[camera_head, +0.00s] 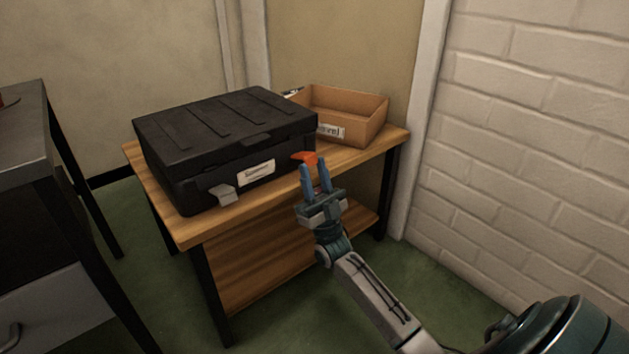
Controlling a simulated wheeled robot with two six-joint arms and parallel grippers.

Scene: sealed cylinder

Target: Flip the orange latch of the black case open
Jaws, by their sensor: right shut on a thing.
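The black case (225,125) sits closed on the wooden table, its front facing me, with a white label on that front. The orange latch (304,157) is at the right end of the case's front and sticks outward there. My right gripper (313,166) reaches up from the lower right, its blue fingers shut on the latch. The fingers hide part of the latch. A grey latch (222,194) is at the left end of the case's front. My left gripper is not in view.
The wooden table (215,226) has a lower shelf (262,275). An open cardboard box (362,125) with a label stands on it, right of the case. A white brick wall (530,130) is on the right. A dark desk (30,135) stands at the left.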

